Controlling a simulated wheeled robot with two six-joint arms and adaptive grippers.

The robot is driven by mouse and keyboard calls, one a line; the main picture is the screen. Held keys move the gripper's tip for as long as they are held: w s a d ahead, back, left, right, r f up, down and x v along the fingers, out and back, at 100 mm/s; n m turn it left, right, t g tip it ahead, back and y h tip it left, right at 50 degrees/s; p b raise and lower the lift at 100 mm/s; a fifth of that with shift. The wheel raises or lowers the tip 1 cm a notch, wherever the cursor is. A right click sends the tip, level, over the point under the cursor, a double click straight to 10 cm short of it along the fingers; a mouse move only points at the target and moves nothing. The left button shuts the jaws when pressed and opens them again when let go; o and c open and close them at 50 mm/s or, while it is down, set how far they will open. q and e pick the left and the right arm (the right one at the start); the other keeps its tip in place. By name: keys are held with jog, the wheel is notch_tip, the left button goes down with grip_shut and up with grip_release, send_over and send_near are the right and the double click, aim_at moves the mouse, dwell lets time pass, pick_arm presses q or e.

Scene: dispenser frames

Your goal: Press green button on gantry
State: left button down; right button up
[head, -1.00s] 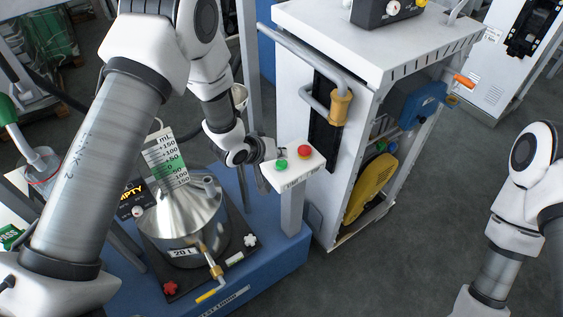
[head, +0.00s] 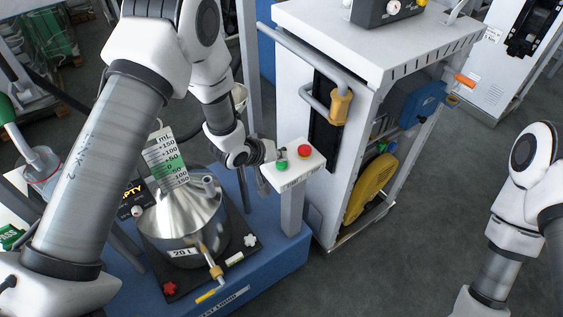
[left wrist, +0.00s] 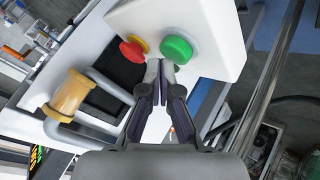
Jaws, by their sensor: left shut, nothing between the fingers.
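The green button (head: 281,165) sits on the sloped top of a white button box (head: 297,174) on a post, left of the red button (head: 304,151). My left gripper (head: 282,153) is shut and empty, with its fingertips just beside the green button in the head view. In the left wrist view the shut fingertips (left wrist: 160,64) lie just below the green button (left wrist: 176,50), between it and the red button (left wrist: 134,48). I cannot tell whether they touch the green button. My right arm shows at the right edge of the head view; its gripper is out of view.
A steel vessel (head: 183,222) marked 20 L stands on the blue base (head: 262,265) left of the box's post. A white cabinet (head: 298,100) with a handrail (head: 300,47) stands close behind and right. Open grey floor (head: 400,250) lies at the right.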

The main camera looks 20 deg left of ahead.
aim_at(279, 163)
pick_arm(q)
jog(key=shift+f, duration=0.45)
dwell(0.5)
jog(key=shift+r, duration=0.1)
jog(key=shift+s+r+p, duration=0.1)
jog(key=shift+r+p, duration=0.45)
jog(key=shift+r, duration=0.25)
jog(key=shift+r, duration=0.1)
notch_tip(279, 163, up, 5)
jog(key=p, duration=0.4)
dwell(0.6)
